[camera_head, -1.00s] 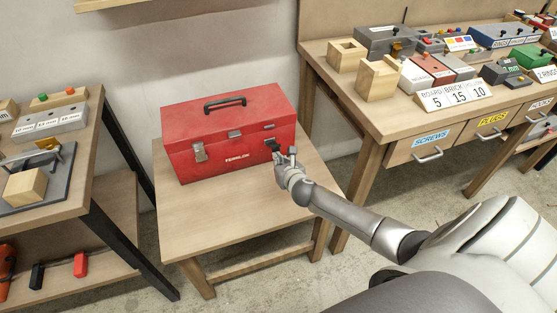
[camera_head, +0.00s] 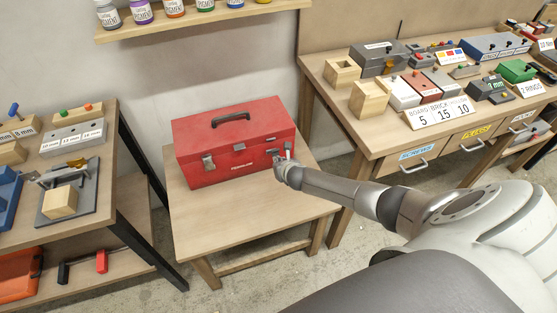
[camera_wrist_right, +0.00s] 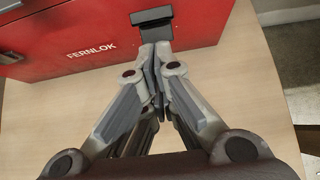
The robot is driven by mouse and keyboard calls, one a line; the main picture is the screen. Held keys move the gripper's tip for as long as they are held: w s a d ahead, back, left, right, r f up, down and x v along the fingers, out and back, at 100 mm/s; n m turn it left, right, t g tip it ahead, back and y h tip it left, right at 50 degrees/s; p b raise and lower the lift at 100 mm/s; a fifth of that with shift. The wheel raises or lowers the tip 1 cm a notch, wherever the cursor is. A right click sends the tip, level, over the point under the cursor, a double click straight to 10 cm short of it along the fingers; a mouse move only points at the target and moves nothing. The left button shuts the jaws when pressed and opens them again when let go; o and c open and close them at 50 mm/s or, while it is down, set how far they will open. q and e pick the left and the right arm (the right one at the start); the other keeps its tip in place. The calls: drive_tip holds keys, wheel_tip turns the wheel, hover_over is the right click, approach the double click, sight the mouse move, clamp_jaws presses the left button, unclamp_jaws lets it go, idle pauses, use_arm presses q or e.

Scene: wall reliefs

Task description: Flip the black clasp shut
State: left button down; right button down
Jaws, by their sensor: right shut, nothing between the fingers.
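In the head view my right gripper (camera_head: 281,160) is at the front right of the box and partly hides the clasp. A silver latch (camera_head: 208,162) is on the left of the front. My left gripper is not in view.
The small table (camera_head: 230,205) is bare in front of the toolbox. A workbench (camera_head: 340,80) with blocks and drawers stands to the right. A shelf unit (camera_head: 105,155) with fixtures stands to the left. A wall shelf (camera_head: 200,24) holds several pigment bottles.

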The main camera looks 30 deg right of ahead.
sight(275, 154)
drive_tip(key=shift+w+d+r+p, duration=0.1)
drive_tip(key=shift+w+r+p, duration=0.3)
drive_tip(key=shift+r+p, duration=0.25)
drive_tip(key=shift+w+d+r+p, duration=0.1)
drive_tip(key=shift+w+r+p, duration=0.25)
drive_tip(key=shift+r+p, duration=0.25)
drive_tip(key=shift+w+r, duration=0.15)
idle(0.8)
